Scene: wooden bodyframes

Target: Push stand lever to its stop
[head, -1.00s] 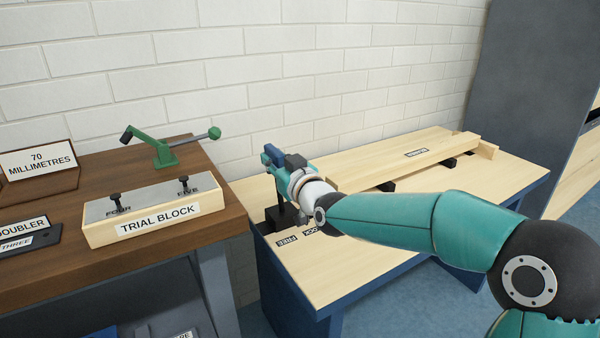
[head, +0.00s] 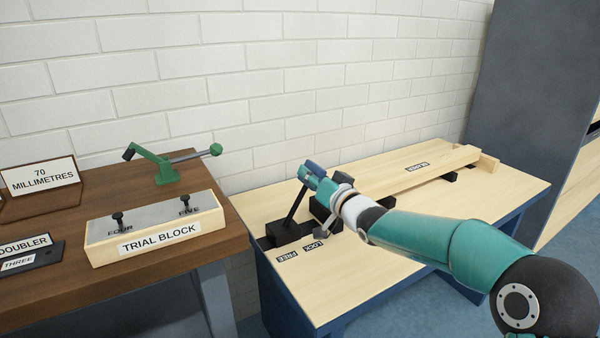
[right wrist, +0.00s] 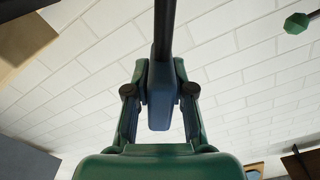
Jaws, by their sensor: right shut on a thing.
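The stand lever (head: 295,203) is a dark rod rising from a black base (head: 283,233) on the light wooden bench. It leans to the right, towards the side with the LOCK label (head: 312,245); the FREE label (head: 287,255) is to its left. My right gripper (head: 308,172) is shut on the lever's upper end. In the right wrist view the dark rod (right wrist: 163,30) runs down between the fingers of the gripper (right wrist: 160,90). Whether the lever touches a stop cannot be seen. My left gripper is not in view.
A long wooden beam (head: 405,178) lies on black supports behind my right arm. On the brown table at left stand the trial block (head: 155,230), a green clamp (head: 166,172) and a 70 millimetres sign (head: 40,175). The bench front (head: 400,262) is clear.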

